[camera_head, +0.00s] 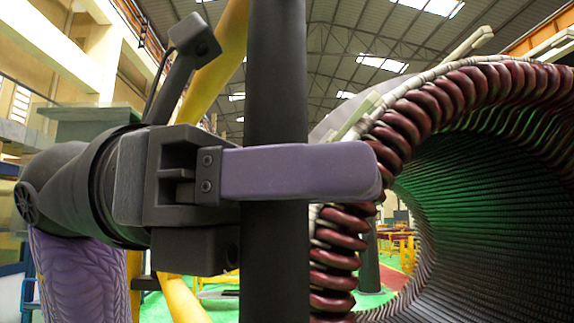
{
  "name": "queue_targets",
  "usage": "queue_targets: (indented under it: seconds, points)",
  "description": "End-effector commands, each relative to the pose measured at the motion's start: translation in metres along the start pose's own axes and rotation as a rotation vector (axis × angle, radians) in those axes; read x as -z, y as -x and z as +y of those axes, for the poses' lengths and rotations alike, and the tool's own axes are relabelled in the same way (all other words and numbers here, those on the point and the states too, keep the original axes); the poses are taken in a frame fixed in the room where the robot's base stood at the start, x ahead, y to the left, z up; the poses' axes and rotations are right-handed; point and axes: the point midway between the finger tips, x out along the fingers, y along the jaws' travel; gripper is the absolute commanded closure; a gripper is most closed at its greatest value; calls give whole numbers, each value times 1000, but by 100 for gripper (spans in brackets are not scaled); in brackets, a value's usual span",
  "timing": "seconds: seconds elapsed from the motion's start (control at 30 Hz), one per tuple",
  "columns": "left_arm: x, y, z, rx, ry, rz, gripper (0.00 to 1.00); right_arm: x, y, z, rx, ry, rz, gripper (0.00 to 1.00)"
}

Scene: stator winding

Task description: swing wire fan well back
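My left gripper (365,172) comes in from the left. One long purple finger lies level across the front of a thick dark upright post (276,80). The other finger is hidden, so I cannot tell whether the gripper is open or shut on the post. The fingertip overlaps the near edge of the stator (480,190) in the picture; whether it touches is unclear. The stator is a large ring at the right, with dark red coils (420,110) around its rim and a ribbed dark bore. I cannot make out a separate wire fan. My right gripper is not in view.
A yellow bar (228,60) slopes behind the post. A green floor (385,300) with distant yellow frames shows low between post and stator. A hall with a beamed roof and a pale wall at left lies behind. The stator fills the right side.

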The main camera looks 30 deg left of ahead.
Motion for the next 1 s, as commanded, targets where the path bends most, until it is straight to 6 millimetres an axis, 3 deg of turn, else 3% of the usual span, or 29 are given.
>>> queue_targets:
  seconds: [0.03, 0.17, 1.0]
  points:
    - [2, -1, 1, -1, 4, 8, 48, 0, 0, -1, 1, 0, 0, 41]
    - [1, -1, 1, 0, 3, 5, 21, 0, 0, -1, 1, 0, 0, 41]
    - [-1, 0, 0, 3, 0, -1, 21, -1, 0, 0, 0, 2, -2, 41]
